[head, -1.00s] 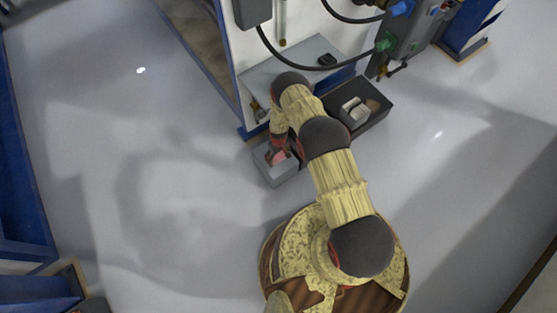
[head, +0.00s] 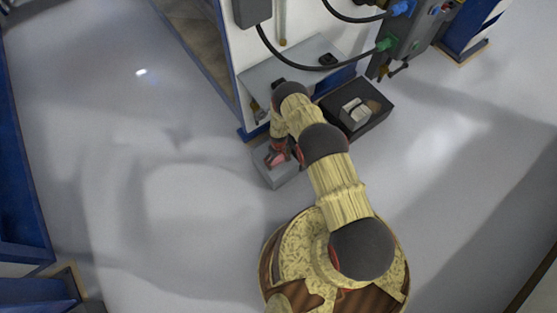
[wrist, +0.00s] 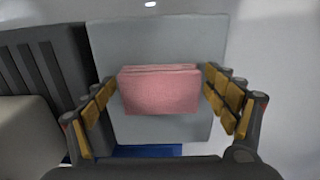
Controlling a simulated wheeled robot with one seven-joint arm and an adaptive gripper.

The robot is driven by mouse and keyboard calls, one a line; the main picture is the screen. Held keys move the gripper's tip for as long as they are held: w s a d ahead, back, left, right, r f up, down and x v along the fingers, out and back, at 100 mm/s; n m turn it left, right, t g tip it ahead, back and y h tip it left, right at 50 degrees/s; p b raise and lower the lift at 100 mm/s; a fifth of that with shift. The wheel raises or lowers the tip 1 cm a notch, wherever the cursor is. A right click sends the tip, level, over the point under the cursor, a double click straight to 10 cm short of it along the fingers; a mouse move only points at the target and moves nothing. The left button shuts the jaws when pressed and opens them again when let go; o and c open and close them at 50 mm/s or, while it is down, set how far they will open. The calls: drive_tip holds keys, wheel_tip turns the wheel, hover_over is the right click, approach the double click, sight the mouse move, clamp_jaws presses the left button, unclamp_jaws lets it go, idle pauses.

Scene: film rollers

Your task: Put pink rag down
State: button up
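The pink rag (wrist: 160,90) is a folded, flat rectangle between the fingers of my gripper (wrist: 160,77) in the wrist view. The fingertips stand close against its left and right edges, and my gripper looks shut on it. A light grey box (wrist: 140,35) lies right behind the rag. In the head view the rag (head: 276,159) shows over the small grey box (head: 281,178) on the floor, with my gripper (head: 278,154) at it. I cannot tell whether the rag touches the box.
A dark open bin (head: 375,117) with pale blocks (head: 354,111) stands to the right of the grey box. A grey shelf (head: 300,62) and a white machine with cables rise behind. The floor (head: 180,200) to the left is clear.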

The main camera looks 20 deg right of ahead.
sight(278, 160)
drive_tip(key=shift+o, duration=0.4)
drive_tip(key=shift+r, duration=0.1)
wheel_tip(278, 160, up, 8)
drive_tip(key=p, duration=0.3)
drive_tip(key=shift+f, duration=0.2)
